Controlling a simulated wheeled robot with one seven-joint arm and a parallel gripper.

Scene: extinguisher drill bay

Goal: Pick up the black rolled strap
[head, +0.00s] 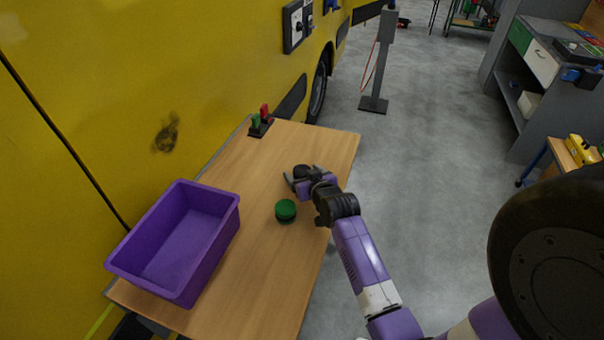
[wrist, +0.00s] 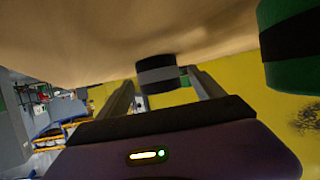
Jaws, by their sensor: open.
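The black rolled strap (head: 301,170) lies on the wooden table near its right edge, partly hidden by my gripper in the head view. In the wrist view the strap (wrist: 157,74) is a short black roll with a grey band, and it appears between my two fingers, toward their tips. My gripper (head: 302,178) is open, low over the table, with a finger on either side of the strap. In the wrist view the gripper (wrist: 160,84) shows a visible gap beside the strap; I cannot tell whether either finger touches it.
A green roll with a black band (head: 286,211) lies close to my gripper; it also shows in the wrist view (wrist: 290,72). An empty purple bin (head: 226,224) sits at the table's near left. A black holder (head: 260,129) with red and green items stands at the far end. A yellow vehicle flanks the table.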

